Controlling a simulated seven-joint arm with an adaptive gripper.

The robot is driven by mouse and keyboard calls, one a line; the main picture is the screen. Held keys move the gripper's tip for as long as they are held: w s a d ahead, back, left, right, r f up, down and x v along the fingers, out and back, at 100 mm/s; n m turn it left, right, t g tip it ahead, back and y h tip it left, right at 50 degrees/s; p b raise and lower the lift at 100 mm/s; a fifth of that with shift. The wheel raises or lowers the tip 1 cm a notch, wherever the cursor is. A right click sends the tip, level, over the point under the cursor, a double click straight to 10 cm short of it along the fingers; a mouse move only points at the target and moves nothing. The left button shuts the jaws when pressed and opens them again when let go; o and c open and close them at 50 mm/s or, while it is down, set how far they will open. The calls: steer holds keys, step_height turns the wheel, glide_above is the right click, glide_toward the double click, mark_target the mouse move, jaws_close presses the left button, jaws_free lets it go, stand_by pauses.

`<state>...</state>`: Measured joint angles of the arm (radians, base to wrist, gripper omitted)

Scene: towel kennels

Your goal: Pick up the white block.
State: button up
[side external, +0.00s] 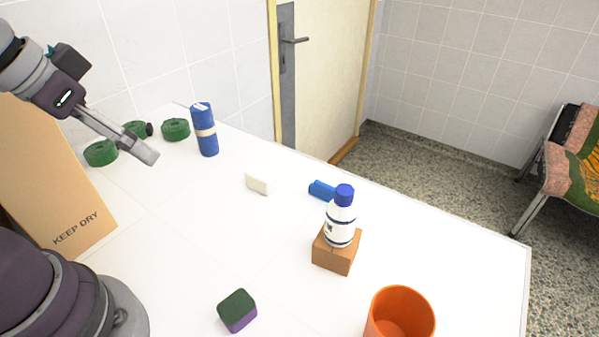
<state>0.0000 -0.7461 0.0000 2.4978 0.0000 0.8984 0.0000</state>
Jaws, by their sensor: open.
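The white block (259,183) lies on the white table, near the middle of the side external view. It stands alone, with clear table around it. My gripper (147,152) is at the upper left, above the table and to the left of the white block, well apart from it. Its fingers point down and to the right. It is open and nothing shows between its fingers.
A blue cylinder (204,130) stands behind the block, and a blue block (322,190) lies right. A bottle (341,218) stands on a brown block (335,253). An orange cup (402,312), green-purple block (237,310), green rolls (175,129) and cardboard box (55,185) surround open table.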

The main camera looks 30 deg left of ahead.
steer(key=w+f, duration=0.1)
steer(key=w, duration=0.6)
glide_toward(261, 172)
steer(key=shift+g, duration=0.5)
steer(key=x, duration=1)
steer(key=shift+w, duration=0.5)
steer(key=c, duration=1.3)
